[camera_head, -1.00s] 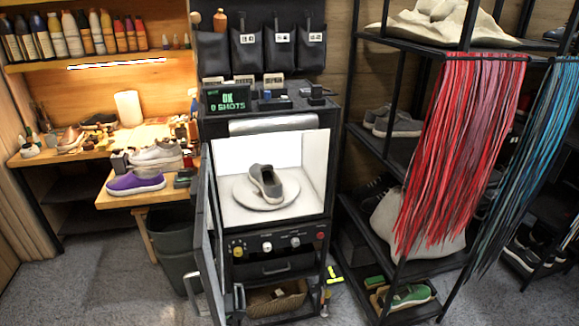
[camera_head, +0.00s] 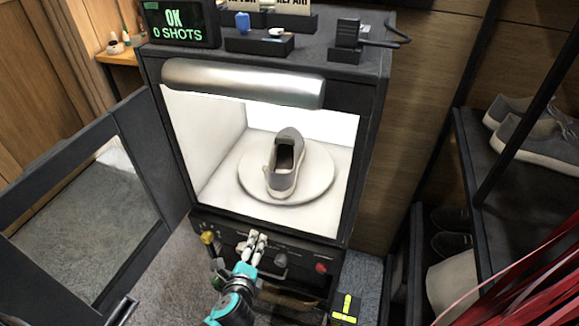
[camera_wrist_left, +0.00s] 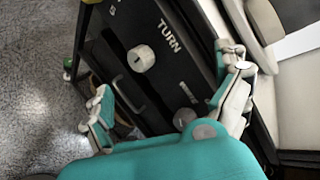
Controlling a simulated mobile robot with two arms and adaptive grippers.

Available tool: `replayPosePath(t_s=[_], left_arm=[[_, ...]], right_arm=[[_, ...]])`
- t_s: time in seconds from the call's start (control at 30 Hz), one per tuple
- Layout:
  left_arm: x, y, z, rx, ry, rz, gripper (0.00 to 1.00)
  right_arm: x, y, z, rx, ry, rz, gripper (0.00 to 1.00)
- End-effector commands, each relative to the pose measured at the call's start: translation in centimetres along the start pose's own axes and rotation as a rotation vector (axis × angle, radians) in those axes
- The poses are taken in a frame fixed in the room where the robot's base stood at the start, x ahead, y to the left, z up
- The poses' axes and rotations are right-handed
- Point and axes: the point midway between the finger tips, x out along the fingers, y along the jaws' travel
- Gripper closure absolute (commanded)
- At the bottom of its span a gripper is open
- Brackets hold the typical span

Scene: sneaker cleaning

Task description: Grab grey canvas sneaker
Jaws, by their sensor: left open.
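The grey canvas sneaker (camera_head: 284,180) stands on a round white turntable (camera_head: 318,183) inside the lit white box of the cabinet. Its toe points toward the front opening. My left gripper (camera_head: 256,240) is teal with pale fingers and is in front of the knob panel, below the box opening. It is apart from the sneaker. In the left wrist view my left gripper (camera_wrist_left: 170,95) has its fingers spread with nothing between them, and the panel shows beyond. The sneaker is not visible there. My right gripper is not in view.
The cabinet door (camera_head: 100,215) stands open to the left. A silver bar (camera_head: 243,84) runs above the opening. The panel carries several knobs and a red button (camera_head: 321,268). A shoe rack (camera_head: 520,190) and red strands (camera_head: 535,270) are at the right.

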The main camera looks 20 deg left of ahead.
Motion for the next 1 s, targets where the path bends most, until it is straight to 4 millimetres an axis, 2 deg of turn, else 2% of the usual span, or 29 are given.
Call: replayPosePath(t_s=[0.03, 0.1, 0.2, 0.3, 0.43, 0.53, 1.0], left_arm=[[-0.3, -3.0, 0.9, 0.136, -0.048, -0.097, 0.0], [-0.9, -6.4, 1.6, 0.345, -0.112, -0.198, 0.0], [-1.7, -10.0, 1.7, 0.61, -0.195, -0.314, 0.0], [-2.3, -12.4, 1.3, 0.82, -0.267, -0.395, 0.0], [-2.5, -14.2, 0.9, 0.978, -0.327, -0.451, 0.0], [-1.6, -15.2, 0.9, 1.007, -0.34, -0.46, 0.0], [6.6, -19.9, 1.4, 1.003, -0.336, -0.457, 0.0]], right_arm=[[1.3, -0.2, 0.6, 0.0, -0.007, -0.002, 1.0], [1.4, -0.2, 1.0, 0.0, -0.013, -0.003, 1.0], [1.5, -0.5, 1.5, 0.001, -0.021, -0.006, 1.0], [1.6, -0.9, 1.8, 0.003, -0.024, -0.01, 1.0], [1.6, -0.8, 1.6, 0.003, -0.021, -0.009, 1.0], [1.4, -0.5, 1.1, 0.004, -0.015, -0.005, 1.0], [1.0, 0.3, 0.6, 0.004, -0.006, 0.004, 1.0]])
